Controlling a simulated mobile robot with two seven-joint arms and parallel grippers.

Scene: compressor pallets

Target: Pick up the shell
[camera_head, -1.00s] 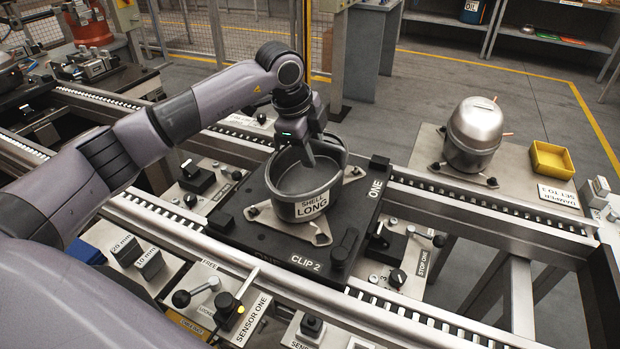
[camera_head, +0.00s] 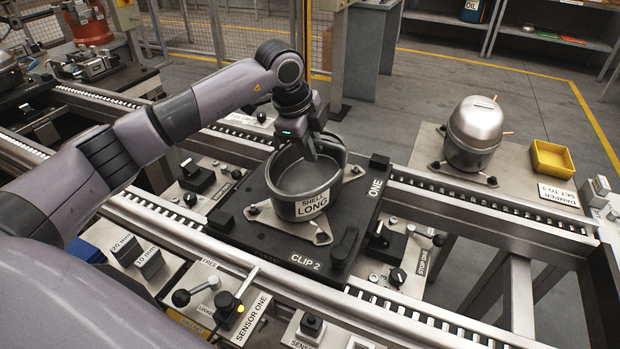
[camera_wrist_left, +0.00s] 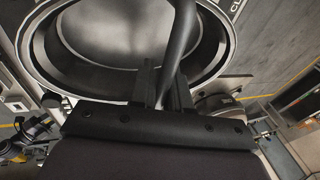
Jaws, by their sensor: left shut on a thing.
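The shell (camera_head: 300,187) is an open grey metal cup labelled "SHELL LONG". It sits upright on a light metal plate on the black pallet (camera_head: 232,226) marked "ONE" and "CLIP 2". My left gripper (camera_head: 311,152) comes from above at the shell's far rim and is shut on it. In the left wrist view the fingers (camera_wrist_left: 162,88) close on the shell wall, and the shell's open inside (camera_wrist_left: 135,35) shows beyond them. Whether the shell's base touches the plate cannot be told. My right gripper is not in view.
Roller rails (camera_head: 460,200) run on both sides of the pallet. A closed metal compressor (camera_head: 474,135) and a yellow bin (camera_head: 552,158) stand at the right. Levers and a "SENSOR ONE" panel (camera_head: 252,318) lie in front. A black clip post (camera_head: 344,246) stands at the pallet's near corner.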

